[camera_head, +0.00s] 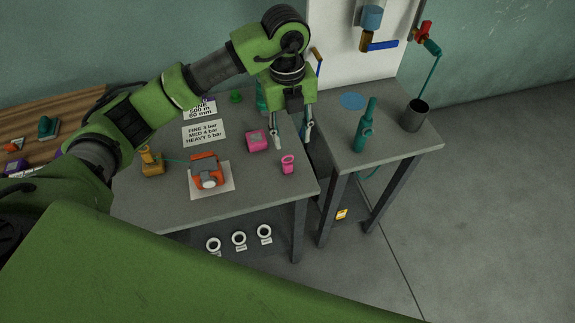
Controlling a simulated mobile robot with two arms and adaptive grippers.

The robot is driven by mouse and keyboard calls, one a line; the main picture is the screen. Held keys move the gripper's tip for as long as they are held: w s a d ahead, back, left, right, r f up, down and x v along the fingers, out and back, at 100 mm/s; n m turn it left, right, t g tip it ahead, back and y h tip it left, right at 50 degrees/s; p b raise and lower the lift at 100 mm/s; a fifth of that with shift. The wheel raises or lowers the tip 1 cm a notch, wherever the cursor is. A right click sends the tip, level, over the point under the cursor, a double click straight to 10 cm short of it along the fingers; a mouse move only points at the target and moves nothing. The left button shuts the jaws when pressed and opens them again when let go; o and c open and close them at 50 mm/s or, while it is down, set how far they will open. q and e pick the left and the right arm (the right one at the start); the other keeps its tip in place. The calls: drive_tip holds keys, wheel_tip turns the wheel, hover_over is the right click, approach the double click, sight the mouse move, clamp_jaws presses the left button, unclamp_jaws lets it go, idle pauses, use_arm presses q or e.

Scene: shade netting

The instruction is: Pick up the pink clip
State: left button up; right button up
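A small pink piece with a ring-like top, which looks like the pink clip (288,165), stands near the right edge of the grey table (262,195). A darker pink block (257,141) lies to its left and farther back. My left gripper (293,134) comes down from above with its two fingers spread apart and nothing visible between them. In the picture its fingertips are just above the pink clip and right of the pink block. I cannot tell their exact height. My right gripper is not in view.
An orange device (207,172) on a white sheet and a yellow-brown piece (152,164) stand left on the table. A gap separates the tables.

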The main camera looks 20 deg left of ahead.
use_arm(q)
drive_tip(key=shift+w+a+f+y, duration=0.1)
drive_tip(key=shift+a+f+y, duration=0.2)
drive_tip(key=shift+a+f, duration=0.35)
drive_tip(key=p, duration=0.2)
hover_over(287, 163)
wheel_tip(287, 163, down, 6)
drive_tip(key=shift+a+r, duration=0.1)
drive_tip(key=shift+a, duration=0.05)
drive_tip(key=shift+f, duration=0.55)
drive_tip(key=shift+f+p, duration=0.35)
drive_tip(key=f, duration=0.2)
drive_tip(key=f+p, duration=0.1)
drive_tip(key=shift+d+f, duration=0.2)
drive_tip(key=shift+f, duration=0.6)
drive_tip(key=shift+c, duration=0.5)
drive_tip(key=c, duration=0.9)
